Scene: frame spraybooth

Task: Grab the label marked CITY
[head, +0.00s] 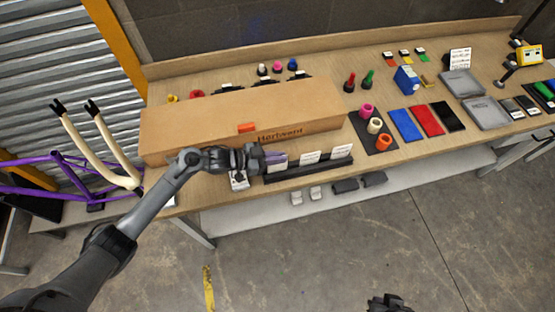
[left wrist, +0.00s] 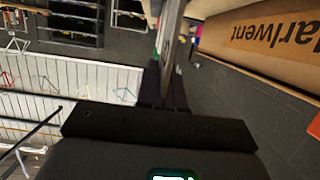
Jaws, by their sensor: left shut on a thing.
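A black rack (head: 308,167) at the front edge of the workbench holds white labels: a left one (head: 279,160), a middle one (head: 311,156) and a right one (head: 342,150). Their print is too small to read, so I cannot tell which says CITY. My left gripper (head: 264,158) is at the rack's left end, shut on the left label. The left wrist view shows its dark fingers (left wrist: 166,88) close together, with a thin pale strip running up from them. My right gripper (head: 388,303) shows only partly at the bottom edge, away from the bench; its jaws are unclear.
A long cardboard box (head: 200,125) lies close behind my left gripper and the rack. A dark mat (head: 366,129) with coloured rings is to the right. Blue, red and black cloths (head: 426,119) and grey trays lie further right. The floor in front is open.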

